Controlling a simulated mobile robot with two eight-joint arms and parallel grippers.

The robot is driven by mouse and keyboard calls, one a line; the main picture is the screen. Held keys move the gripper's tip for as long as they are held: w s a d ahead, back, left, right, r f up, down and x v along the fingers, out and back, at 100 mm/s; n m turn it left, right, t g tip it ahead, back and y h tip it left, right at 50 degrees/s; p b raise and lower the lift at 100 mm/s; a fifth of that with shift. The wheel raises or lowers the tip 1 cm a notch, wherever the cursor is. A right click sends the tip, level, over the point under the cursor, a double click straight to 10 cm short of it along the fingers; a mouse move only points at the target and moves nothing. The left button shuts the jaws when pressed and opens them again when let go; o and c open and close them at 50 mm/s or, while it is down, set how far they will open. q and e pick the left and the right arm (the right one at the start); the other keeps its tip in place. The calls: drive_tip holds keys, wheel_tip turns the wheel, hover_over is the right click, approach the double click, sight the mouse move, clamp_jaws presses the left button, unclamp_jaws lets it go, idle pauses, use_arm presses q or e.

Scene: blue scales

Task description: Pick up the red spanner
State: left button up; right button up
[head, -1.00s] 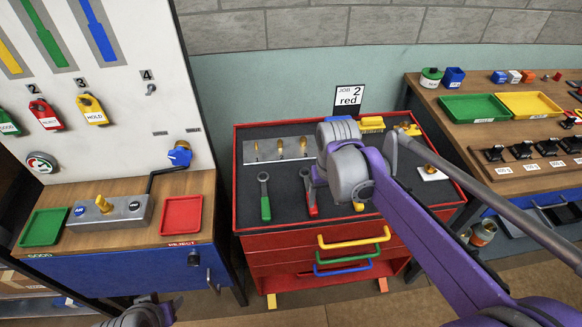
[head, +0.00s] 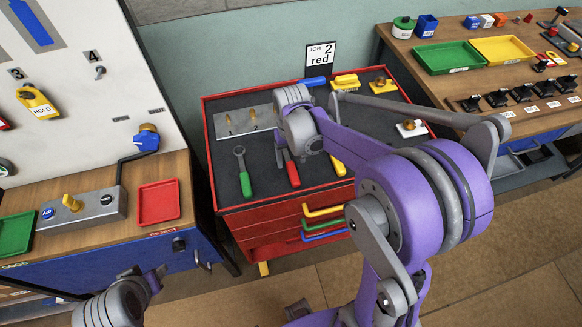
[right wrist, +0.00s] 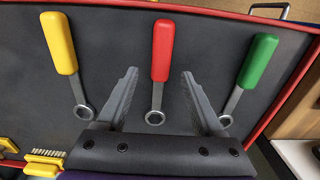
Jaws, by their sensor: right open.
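The red spanner (head: 292,172) lies on the dark top of the red tool cabinet, between the green spanner (head: 243,173) and the yellow spanner (head: 337,164). In the right wrist view the red spanner (right wrist: 162,50) has its handle away from me and its ring end towards my palm. My right gripper (right wrist: 160,73) is open, with one finger on each side of the red spanner and gaps to both. In the head view the right hand covers part of the spanner, and its fingertips are hidden. My left gripper (head: 146,279) is at the lower left, its jaws unclear.
The green spanner (right wrist: 258,62) and yellow spanner (right wrist: 60,45) lie outside my fingers. The cabinet has a raised red rim (head: 207,150). A metal plate with pegs (head: 245,120) and yellow brushes (head: 346,82) lie behind. Workbenches stand left and right.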

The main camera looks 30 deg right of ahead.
wheel_tip(320, 180, down, 3)
drive_tip(key=shift+r, duration=0.2)
clamp_jaws()
idle(0.3)
